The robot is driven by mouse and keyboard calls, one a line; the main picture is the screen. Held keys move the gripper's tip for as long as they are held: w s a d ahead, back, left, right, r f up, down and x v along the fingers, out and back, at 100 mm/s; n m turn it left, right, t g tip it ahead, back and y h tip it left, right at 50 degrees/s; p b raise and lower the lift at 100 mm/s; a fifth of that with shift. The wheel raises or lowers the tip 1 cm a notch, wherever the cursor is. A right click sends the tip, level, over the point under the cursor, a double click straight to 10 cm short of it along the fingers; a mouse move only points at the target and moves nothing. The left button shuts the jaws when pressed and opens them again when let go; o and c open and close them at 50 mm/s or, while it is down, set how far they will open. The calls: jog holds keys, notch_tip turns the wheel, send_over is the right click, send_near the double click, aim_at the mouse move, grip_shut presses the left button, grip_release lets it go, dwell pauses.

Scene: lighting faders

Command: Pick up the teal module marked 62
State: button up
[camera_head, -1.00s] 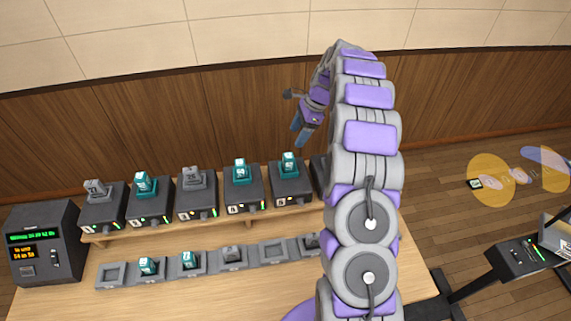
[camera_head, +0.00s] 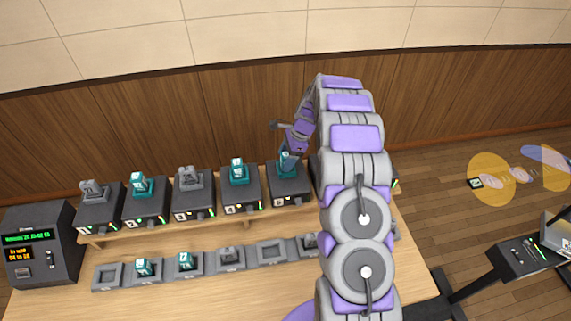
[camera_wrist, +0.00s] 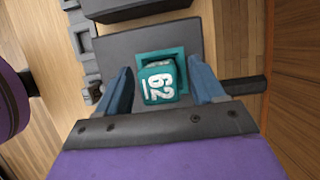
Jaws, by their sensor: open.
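The teal module marked 62 (camera_wrist: 160,82) sits upright in a teal-rimmed socket on a dark grey base unit. In the wrist view its white number faces the camera. In the head view the module (camera_head: 287,167) is partly covered by my gripper. My gripper (camera_wrist: 163,84) is open, with one blue finger on each side of the module. I cannot tell whether the fingers touch it. In the head view my gripper (camera_head: 288,160) points down onto the fifth base unit from the left (camera_head: 290,189).
Neighbouring base units hold teal modules (camera_head: 140,184) and grey modules (camera_head: 190,178). A lower row of trays (camera_head: 108,276) stands in front, some empty. A display box (camera_head: 38,245) is at the left. My arm hides the right end of the bench.

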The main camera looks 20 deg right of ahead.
jog(key=shift+d, duration=0.2)
jog(key=shift+c, duration=0.5)
jog(key=shift+a, duration=0.3)
jog(key=c, duration=0.9)
jog(key=shift+d, duration=0.2)
jog(key=shift+c, duration=0.4)
